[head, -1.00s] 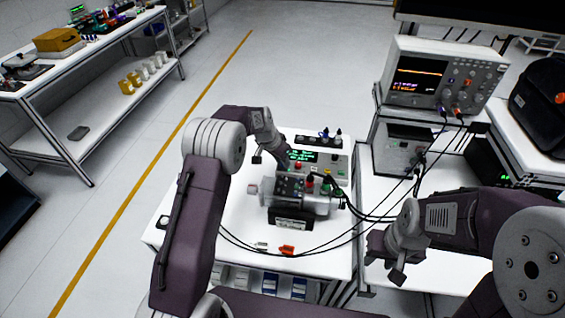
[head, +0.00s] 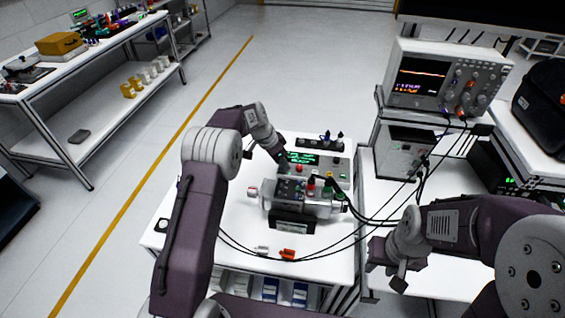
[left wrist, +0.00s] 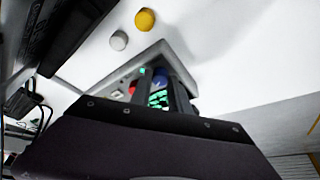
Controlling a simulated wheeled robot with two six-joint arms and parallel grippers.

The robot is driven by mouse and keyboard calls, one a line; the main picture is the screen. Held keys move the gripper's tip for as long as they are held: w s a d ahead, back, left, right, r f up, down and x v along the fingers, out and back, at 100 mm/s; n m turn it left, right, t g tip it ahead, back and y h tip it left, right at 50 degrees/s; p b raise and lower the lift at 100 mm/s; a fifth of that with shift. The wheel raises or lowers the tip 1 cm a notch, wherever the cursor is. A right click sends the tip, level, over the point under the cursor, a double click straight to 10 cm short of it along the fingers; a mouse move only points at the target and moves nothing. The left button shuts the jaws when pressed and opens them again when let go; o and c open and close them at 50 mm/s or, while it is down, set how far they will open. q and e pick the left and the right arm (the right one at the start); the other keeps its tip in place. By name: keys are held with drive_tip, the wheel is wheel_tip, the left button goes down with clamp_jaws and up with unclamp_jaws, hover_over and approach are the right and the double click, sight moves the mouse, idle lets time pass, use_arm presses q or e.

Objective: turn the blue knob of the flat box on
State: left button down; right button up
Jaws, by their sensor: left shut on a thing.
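The flat box (head: 338,161) is a grey panel with a green-lit display and a red button, at the back of the white table in the head view. The blue knob (left wrist: 160,76) shows in the left wrist view beside the green display, between my left fingers. My left gripper (head: 283,160) is over the left end of the box and is shut on the knob. Its dark fingers (left wrist: 164,92) hide part of the knob and display. My right gripper (head: 386,267) hangs at the table's right front, away from the box; its jaw opening is unclear.
A silver motor (head: 310,206) with red and green plugs sits on a black stand before the box. Black cables (head: 345,235) run across the table to the right. An orange clip (head: 287,254) lies at the front. An oscilloscope (head: 440,80) stands right.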

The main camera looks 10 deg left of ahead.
use_arm(q)
drive_tip(key=c, duration=1.2)
unclamp_jaws()
drive_tip(key=shift+c, duration=0.2)
use_arm(e)
drive_tip(key=shift+f+b, duration=0.3)
use_arm(q)
drive_tip(key=v, duration=0.9)
drive_tip(key=shift+s+a, duration=0.1)
